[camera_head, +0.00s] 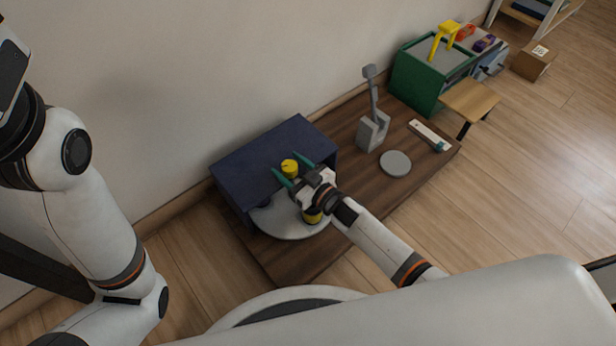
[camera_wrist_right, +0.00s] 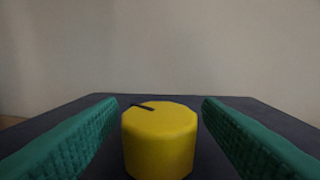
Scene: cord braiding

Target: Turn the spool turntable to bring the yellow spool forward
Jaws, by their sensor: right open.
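A dark blue box-like cover (camera_head: 262,148) stands over a pale grey turntable disc (camera_head: 283,226), whose front part shows. A yellow knob (camera_head: 289,169) with a dark pointer mark sits on top of the cover. A yellow and dark spool (camera_head: 312,215) stands at the front right of the disc, partly hidden by my right gripper. My right gripper (camera_head: 283,162) is open, with its green fingers on either side of the knob. In the right wrist view the knob (camera_wrist_right: 159,142) lies between the fingers, with a gap on each side. My left gripper is not in view; only its arm shows.
The wooden board (camera_head: 330,235) also carries a grey upright lever (camera_head: 373,115), a grey round disc (camera_head: 395,163) and a white strip-shaped device (camera_head: 430,136). A green box (camera_head: 418,84) stands at the far end. The wall is close behind the cover.

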